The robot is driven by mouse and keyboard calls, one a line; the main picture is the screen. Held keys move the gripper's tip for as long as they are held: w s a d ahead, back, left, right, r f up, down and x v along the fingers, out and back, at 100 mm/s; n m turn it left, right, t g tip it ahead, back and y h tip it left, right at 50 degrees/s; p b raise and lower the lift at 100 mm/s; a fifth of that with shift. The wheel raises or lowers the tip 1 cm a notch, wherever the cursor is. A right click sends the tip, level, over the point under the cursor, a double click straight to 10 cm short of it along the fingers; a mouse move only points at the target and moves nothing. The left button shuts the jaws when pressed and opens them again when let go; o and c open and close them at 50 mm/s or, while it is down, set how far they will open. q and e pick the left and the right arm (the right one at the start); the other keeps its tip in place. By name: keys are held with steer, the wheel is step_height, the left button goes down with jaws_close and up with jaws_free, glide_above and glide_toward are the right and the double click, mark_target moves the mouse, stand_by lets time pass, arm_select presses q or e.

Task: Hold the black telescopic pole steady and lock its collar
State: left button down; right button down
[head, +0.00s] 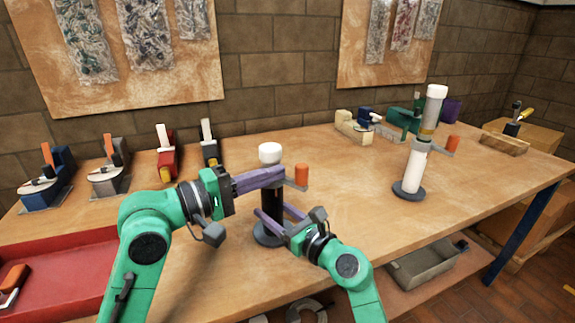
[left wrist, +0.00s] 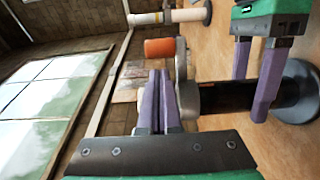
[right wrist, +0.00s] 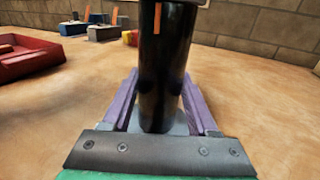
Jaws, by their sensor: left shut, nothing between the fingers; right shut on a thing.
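The black telescopic pole (head: 273,202) stands upright on a dark round base (head: 262,239) with a white top (head: 270,152). Its grey collar has a lever with an orange end (head: 301,174) pointing right in the head view; the orange end also shows in the left wrist view (left wrist: 160,48). My left gripper (head: 281,173) is shut and empty, its fingertips close beside the collar; contact is unclear. It hides part of the collar in the head view. My right gripper (head: 273,213) is shut on the lower pole, a finger on each side of the black tube (right wrist: 163,70).
A second, white pole (head: 414,165) with a similar orange-ended lever stands at right on the table. Clamps and small tools (head: 167,152) line the back left. A red tray (head: 65,262) lies at the left. Table between the two poles is clear.

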arm_select(q)
steer(key=w+v, duration=0.1)
steer(key=v, duration=0.5)
steer(key=shift+a, duration=0.3)
steer(key=c, duration=1.2)
jaws_free()
steer(key=shift+s+a+f, duration=0.1)
steer(key=shift+s+a, duration=0.05)
steer(key=shift+a, duration=0.1)
steer(key=o, duration=0.5)
steer(key=shift+o, duration=0.3)
steer(key=shift+w+d+r+m+t+y, duration=0.25)
steer(key=shift+d+r+m+t+y, duration=0.1)
steer(key=shift+d+t, duration=0.2)
steer(key=shift+w+d+r+m+t+y, duration=0.35)
steer(key=shift+d+t, duration=0.1)
steer(key=shift+d, duration=0.15)
step_height(320, 180, up, 4)
steer(key=d+m+t+y, duration=0.1)
steer(key=d+m+t, duration=0.1)
steer(key=d+t, duration=0.1)
steer(key=s+d+f+m+t+y, duration=0.3)
steer(key=s+d+f+m+y, duration=0.1)
steer(key=s+m+y, duration=0.25)
steer(key=x, duration=1.1)
steer(key=shift+w+f+y, duration=0.3)
steer(key=shift+f+y, duration=0.1)
steer(key=shift+y, duration=0.05)
steer(key=shift+a, duration=0.1)
jaws_close()
